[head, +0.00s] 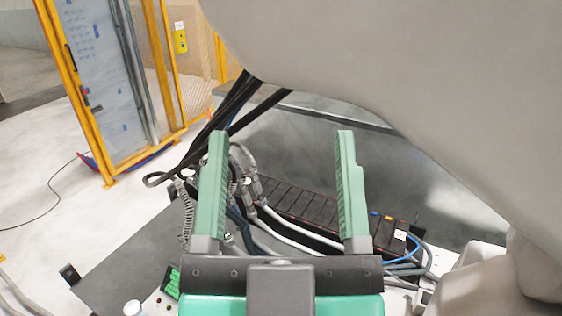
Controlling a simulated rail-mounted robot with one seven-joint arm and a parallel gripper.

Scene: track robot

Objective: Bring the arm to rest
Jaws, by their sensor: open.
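Behind and below the fingers I see cables and a dark ribbed strip, and the gap between the fingers looks onto these. A large smooth grey form fills the upper right and hides what is behind it; the rest of my arm cannot be made out for certain.
A yellow-framed door (105,85) with a clear panel stands at the upper left. Dark hoses (222,115) run close to the left finger. The dark ribbed strip (300,210) lies behind the fingers. Pale floor (60,220) at the left is mostly clear, with a thin cable across it.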

